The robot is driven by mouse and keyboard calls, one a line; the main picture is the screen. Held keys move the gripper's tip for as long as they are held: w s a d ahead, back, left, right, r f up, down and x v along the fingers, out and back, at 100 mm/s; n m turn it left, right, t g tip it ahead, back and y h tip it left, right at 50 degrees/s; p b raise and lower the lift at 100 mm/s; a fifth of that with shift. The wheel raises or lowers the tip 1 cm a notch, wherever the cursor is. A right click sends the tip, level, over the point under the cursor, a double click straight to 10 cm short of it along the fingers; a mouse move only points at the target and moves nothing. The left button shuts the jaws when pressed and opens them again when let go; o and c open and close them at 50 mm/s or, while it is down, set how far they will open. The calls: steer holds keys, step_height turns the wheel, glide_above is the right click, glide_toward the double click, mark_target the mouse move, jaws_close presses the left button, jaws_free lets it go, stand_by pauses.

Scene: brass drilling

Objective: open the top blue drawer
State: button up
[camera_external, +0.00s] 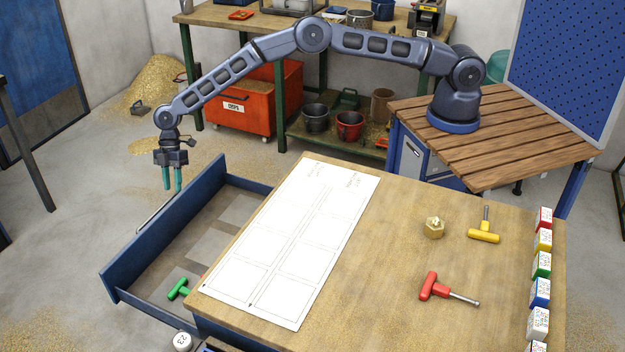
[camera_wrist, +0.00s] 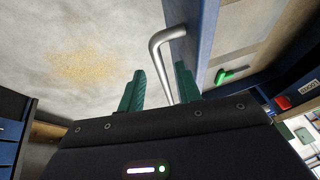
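The blue drawer (camera_external: 160,244) stands pulled far out from the left side of the wooden-topped bench. Its pale bar handle (camera_external: 155,218) is on the outer face; in the wrist view the bent metal handle (camera_wrist: 159,43) runs down between my fingers. My gripper (camera_external: 172,190) hangs from above by the far end of the handle, with its two green fingers apart. In the wrist view my gripper (camera_wrist: 160,68) is open around the line of the handle. I cannot tell whether the fingers touch it. A green T-handled tool (camera_external: 178,289) lies inside the drawer.
The bench top (camera_external: 385,270) holds a white sheet (camera_external: 300,235), a brass fitting (camera_external: 434,227), a yellow T-handled tool (camera_external: 484,237), a red T-handled tool (camera_external: 435,287) and several labelled cubes (camera_external: 541,265). The floor left of the drawer is clear apart from shavings.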

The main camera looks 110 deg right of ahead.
steer(key=v, duration=0.9)
steer(key=s+a+r+h, duration=0.1)
steer(key=s+a+r, duration=0.15)
steer(key=r, duration=0.45)
steer(key=s+a+r, duration=0.2)
steer(key=s+r, duration=0.1)
steer(key=r, duration=0.3)
steer(key=s+a+r+m+h, duration=0.1)
steer(key=s+a+r+m, duration=0.15)
steer(key=s+r, duration=1)
steer(key=s+a+r+m+h, duration=0.1)
steer(key=s+a+r+h, duration=0.15)
steer(key=s+r, duration=0.95)
steer(key=s+r+m+t, duration=0.1)
steer(key=s+r, duration=0.1)
steer(key=s, duration=1)
steer(key=s+r+m+t, duration=0.1)
steer(key=s+r, duration=0.1)
steer(key=s, duration=1)
steer(key=s+f+m, duration=0.1)
steer(key=s+f, duration=0.2)
steer(key=s, duration=0.7)
steer(key=s+d+f+m, duration=0.1)
steer(key=s+f, duration=0.3)
steer(key=s, duration=0.7)
steer(key=shift+s+d+m+t, duration=0.15)
steer(key=shift+d+m+t, duration=0.1)
steer(key=shift+m+t, duration=0.25)
